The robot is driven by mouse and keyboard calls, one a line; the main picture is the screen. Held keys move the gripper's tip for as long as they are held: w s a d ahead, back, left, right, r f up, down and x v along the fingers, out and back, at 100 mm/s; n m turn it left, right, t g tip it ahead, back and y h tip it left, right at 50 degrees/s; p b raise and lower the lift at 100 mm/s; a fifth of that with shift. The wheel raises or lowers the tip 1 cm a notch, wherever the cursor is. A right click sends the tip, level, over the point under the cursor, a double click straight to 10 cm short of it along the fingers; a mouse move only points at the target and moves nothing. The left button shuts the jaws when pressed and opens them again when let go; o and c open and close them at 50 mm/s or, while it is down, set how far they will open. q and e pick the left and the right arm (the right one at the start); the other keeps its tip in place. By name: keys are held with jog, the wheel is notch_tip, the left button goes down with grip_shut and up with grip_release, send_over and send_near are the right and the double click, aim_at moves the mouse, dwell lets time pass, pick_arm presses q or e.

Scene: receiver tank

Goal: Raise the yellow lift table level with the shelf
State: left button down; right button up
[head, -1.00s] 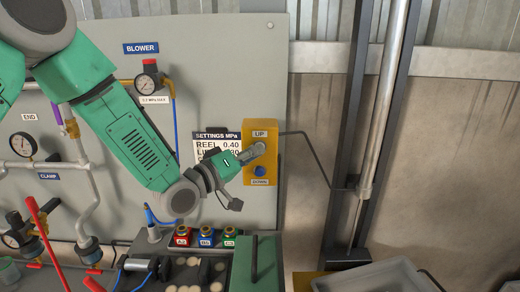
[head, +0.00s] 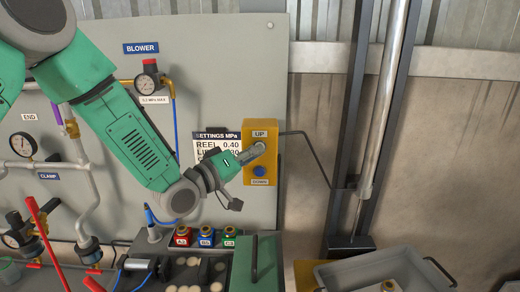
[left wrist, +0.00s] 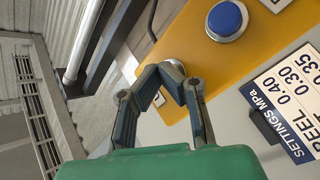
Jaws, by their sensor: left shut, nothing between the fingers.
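A yellow control box (head: 262,191) is mounted on the grey panel, with a button under the UP label and a blue button (head: 260,171) above the DOWN label. My left gripper (head: 258,150) is shut and empty, its tips at the UP button, apparently touching it. The left wrist view also shows the shut fingers (left wrist: 172,72) over that button, covering most of it, with the blue button (left wrist: 227,20) clear of them. The yellow lift table (head: 305,272) shows only as a strip at the bottom, under a grey tray. The shelf cannot be made out. My right gripper is out of view.
The grey tray (head: 335,272) holds something orange, partly cut off. A dark mast with a bright rod (head: 385,105) rises behind it. Red-handled valves and gauges stand left.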

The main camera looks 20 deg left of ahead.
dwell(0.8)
pick_arm(q)
jog(key=shift+s+d, duration=0.55)
jog(key=shift+s, duration=0.2)
jog(key=shift+s+d, duration=0.2)
jog(key=shift+s, duration=0.6)
jog(key=shift+s+d, duration=0.25)
jog(key=shift+s, duration=0.55)
jog(key=shift+s+d, duration=0.2)
jog(key=shift+s, duration=0.6)
